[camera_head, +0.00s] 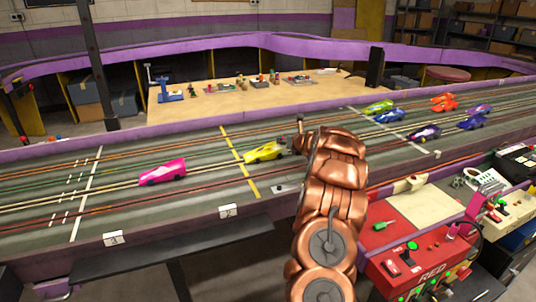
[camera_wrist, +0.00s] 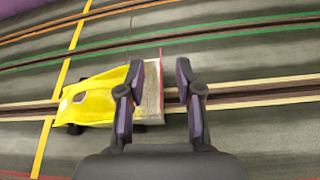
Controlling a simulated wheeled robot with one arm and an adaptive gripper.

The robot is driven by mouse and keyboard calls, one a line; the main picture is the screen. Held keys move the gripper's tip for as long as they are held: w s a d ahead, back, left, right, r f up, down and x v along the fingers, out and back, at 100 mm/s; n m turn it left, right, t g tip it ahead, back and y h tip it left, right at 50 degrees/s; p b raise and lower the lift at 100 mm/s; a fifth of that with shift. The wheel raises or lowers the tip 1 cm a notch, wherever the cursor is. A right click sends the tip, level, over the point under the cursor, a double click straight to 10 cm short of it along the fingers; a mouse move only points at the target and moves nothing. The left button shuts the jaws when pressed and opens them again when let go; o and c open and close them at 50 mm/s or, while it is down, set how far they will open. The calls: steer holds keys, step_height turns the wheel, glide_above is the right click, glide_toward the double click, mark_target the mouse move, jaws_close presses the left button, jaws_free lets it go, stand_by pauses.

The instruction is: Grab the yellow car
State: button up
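The yellow car (camera_head: 264,153) sits on the slot track beside a yellow line, just left of my arm. It also shows in the wrist view (camera_wrist: 95,97), where it lies lengthwise across the left half, with a pale block-like end and a thin red edge. My gripper (camera_wrist: 160,95) is open above the track. Its left finger overlaps the car's right part in the picture, and its right finger is over bare track past that end. I cannot tell the height gap or any contact. In the head view my copper-coloured arm largely hides the gripper.
A pink car (camera_head: 163,173) stands further left on the track. Blue, green, orange and purple cars, including a green car (camera_head: 380,107), are at the right. A red control console (camera_head: 415,225) stands at the near right, close to my arm. A purple wall borders the track.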

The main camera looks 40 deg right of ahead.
jaws_close()
stand_by(0.6)
